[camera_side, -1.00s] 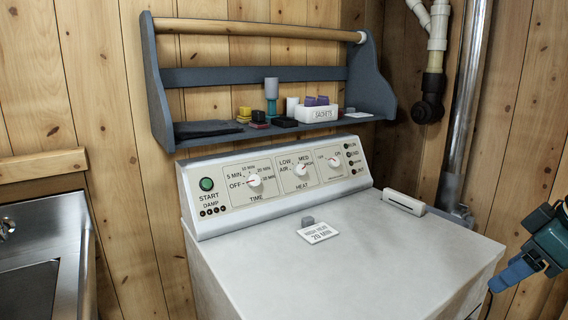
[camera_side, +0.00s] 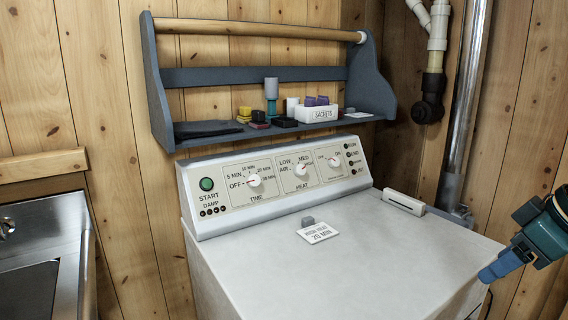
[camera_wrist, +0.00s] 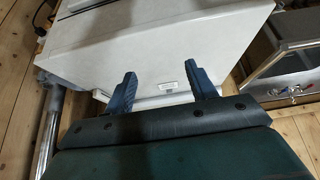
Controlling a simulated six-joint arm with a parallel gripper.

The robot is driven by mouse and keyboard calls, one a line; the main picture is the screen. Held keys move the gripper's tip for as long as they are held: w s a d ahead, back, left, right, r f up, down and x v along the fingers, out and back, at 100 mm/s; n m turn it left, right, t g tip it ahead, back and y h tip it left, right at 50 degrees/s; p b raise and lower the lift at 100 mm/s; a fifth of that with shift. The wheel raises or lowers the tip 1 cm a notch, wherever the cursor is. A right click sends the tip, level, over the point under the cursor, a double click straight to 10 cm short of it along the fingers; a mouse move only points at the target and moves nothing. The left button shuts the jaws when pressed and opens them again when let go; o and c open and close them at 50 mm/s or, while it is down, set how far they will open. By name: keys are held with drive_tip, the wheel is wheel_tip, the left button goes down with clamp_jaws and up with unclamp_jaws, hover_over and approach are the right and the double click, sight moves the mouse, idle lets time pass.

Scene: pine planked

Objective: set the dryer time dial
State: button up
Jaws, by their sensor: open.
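The dryer's time dial (camera_side: 254,181) is a round white knob with a red pointer on the left of the sloped control panel. Marks from OFF and 5 MIN upward ring it, and the pointer looks turned to the upper left, toward OFF. A card (camera_side: 318,233) on the dryer top reads 20 MIN on its lower line; its upper line is hard to read. My gripper (camera_side: 492,274) is at the right, by the dryer's front right edge, far from the dial. In the wrist view my gripper (camera_wrist: 161,88) has its two blue fingers spread, with nothing between them.
The heat dial (camera_side: 301,169) and a third dial (camera_side: 334,161) sit right of the time dial, and a green start button (camera_side: 206,184) left. A blue shelf (camera_side: 262,76) overhangs behind the panel. The white dryer top (camera_side: 350,270) is mostly clear. A sink (camera_side: 40,270) stands left.

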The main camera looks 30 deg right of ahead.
drive_tip(key=w+a+r+n+t+y, duration=0.1)
drive_tip(key=w+a+t, duration=0.15)
drive_tip(key=w, duration=1.25)
drive_tip(key=w+a+r+n+t, duration=0.15)
drive_tip(key=w+t, duration=0.25)
drive_tip(key=w, duration=1)
drive_tip(key=t+y, duration=0.2)
drive_tip(key=t, duration=0.3)
approach(256, 181)
drive_tip(key=s, duration=0.5)
drive_tip(key=shift+s+d+f+n, duration=0.15)
drive_tip(key=shift+s+d+n, duration=0.05)
drive_tip(key=shift+d+n, duration=0.05)
drive_tip(key=shift+w, duration=0.1)
drive_tip(key=shift+w+a, duration=0.35)
drive_tip(key=shift+w, duration=1.9)
drive_tip(key=shift+w+a, duration=0.3)
drive_tip(key=shift+w, duration=1.9)
drive_tip(key=shift+w+a, duration=0.35)
drive_tip(key=shift+w, duration=1.9)
